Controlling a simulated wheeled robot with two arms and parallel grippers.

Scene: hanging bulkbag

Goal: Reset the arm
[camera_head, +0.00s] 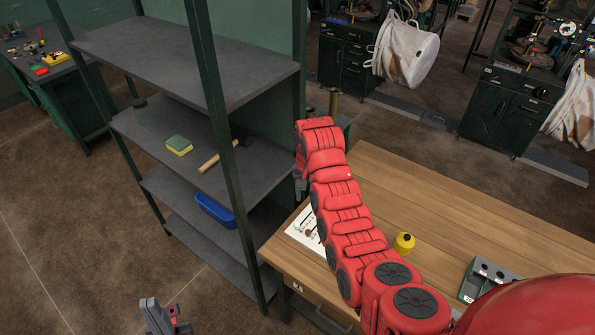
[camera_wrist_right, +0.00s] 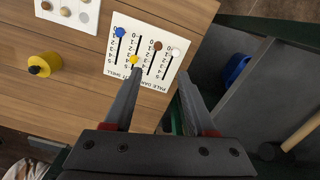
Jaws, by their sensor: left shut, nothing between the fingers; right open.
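My right arm (camera_head: 345,215), red with dark joints, reaches over the wooden table's left end. Its gripper (camera_head: 300,187) is mostly hidden behind the arm in the head view. In the right wrist view the right gripper (camera_wrist_right: 158,80) is open, with nothing between its fingers. Its fingers point towards a white panel (camera_wrist_right: 145,58) with blue, yellow, brown and white knobs in slots. My left gripper (camera_head: 166,318) shows at the bottom left of the head view, low over the floor, shut and empty.
A dark shelf unit (camera_head: 190,45) stands left of the table (camera_head: 470,215), holding a sponge (camera_head: 179,145), a hammer (camera_head: 218,158) and a blue bin (camera_head: 215,210). A yellow object (camera_head: 404,242) and a grey-green box (camera_head: 487,278) are on the table. A white bag (camera_head: 405,50) hangs behind.

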